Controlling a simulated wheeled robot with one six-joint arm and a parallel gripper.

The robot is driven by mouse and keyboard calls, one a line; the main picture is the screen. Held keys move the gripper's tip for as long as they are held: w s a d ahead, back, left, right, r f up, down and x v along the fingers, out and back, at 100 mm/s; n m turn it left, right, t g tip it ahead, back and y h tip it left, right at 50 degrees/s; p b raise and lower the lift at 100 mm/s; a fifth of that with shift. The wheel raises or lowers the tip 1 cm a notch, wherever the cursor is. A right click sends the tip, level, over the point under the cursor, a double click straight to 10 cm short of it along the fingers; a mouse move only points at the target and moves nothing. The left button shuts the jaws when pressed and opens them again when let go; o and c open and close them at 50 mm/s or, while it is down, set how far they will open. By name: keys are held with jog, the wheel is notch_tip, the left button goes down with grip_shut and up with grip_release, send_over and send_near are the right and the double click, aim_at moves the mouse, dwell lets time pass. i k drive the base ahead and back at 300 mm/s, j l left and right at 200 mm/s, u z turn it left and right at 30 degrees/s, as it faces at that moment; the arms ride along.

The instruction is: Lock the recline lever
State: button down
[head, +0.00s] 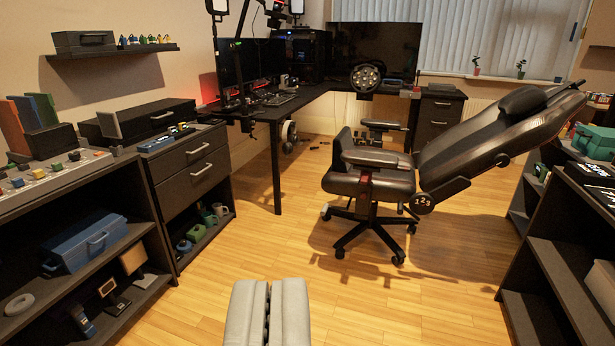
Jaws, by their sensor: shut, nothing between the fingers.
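A black gaming chair (372,180) stands in the middle of the room. Its backrest (495,132) is tilted far back to the right, nearly flat. A small red part (365,180) shows under the near armrest. My gripper (269,290) is at the bottom centre, shut and empty, well apart from the chair and nearer to me.
Wood floor (280,215) lies clear between my gripper and the chair. Dark cabinets and shelves (190,180) line the left. A low shelf unit (570,250) stands at the right. An L-shaped desk with monitors and a racing wheel (366,78) is behind the chair.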

aim_at(400, 209)
jog(key=i+l+z, duration=0.1)
jog(key=i+l, duration=0.15)
jog(key=l, duration=0.2)
jog(key=i+l, duration=0.25)
jog(key=l, duration=0.15)
jog(key=i+l+z, duration=0.15)
jog(key=l, duration=0.3)
jog(key=i, duration=0.1)
